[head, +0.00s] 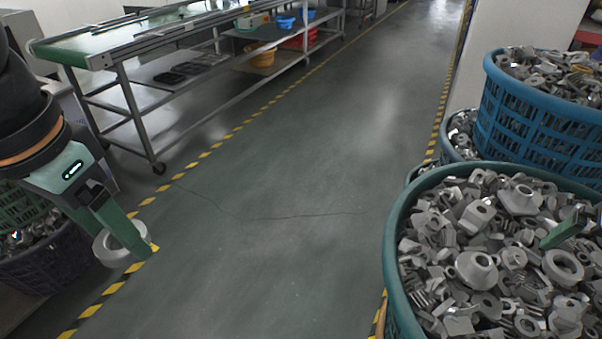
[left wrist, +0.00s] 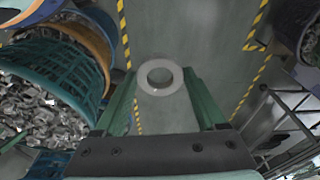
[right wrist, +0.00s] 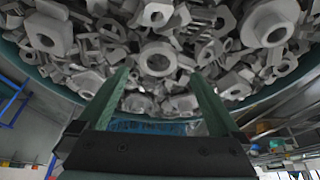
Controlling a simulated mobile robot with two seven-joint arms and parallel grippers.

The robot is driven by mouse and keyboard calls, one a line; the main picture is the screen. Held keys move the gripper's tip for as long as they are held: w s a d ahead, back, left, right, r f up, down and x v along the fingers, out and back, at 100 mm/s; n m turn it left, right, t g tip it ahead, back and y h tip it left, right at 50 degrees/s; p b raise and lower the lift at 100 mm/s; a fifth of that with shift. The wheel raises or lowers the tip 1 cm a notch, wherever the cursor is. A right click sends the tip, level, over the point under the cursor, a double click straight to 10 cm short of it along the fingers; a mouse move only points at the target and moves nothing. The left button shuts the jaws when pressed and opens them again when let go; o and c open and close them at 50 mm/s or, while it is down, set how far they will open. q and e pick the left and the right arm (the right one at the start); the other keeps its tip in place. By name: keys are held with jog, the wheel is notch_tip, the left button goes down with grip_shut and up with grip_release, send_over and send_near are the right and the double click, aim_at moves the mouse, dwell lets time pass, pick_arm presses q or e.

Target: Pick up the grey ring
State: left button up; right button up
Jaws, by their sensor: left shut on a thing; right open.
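My left gripper (head: 128,248) is shut on a grey ring (head: 101,250), held above the floor at the left of the head view. In the left wrist view the same ring (left wrist: 178,78) sits between the two green fingertips, its hole facing the camera. My right gripper (right wrist: 160,75) is open over a heap of grey metal parts; nothing is held between its fingers. Another grey ring (right wrist: 143,61) lies in the heap beyond these fingertips. In the head view only a green finger of the right gripper shows, above the heap.
A large green-rimmed basket (head: 391,262) full of metal parts stands at front right, with a blue basket (head: 540,124) behind it. A dark basket (head: 48,268) with parts is at lower left. A wheeled metal bench (head: 125,85) stands at upper left. The middle floor (head: 290,190) is clear.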

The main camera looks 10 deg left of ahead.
aim_at(560, 267)
jog(key=x, duration=0.4)
jog(key=shift+s+f, duration=0.1)
jog(key=shift+s, duration=0.1)
jog(key=c, duration=1.3)
jog(key=shift+r, duration=0.2)
jog(key=shift+c, duration=0.2)
jog(key=shift+r, duration=0.25)
notch_tip(560, 267, up, 2)
jog(key=shift+r, duration=0.1)
jog(key=s+a+r+p, duration=0.2)
jog(key=s+a+r, duration=0.3)
jog(key=s+r, duration=0.5)
jog(key=shift+s, duration=1.4)
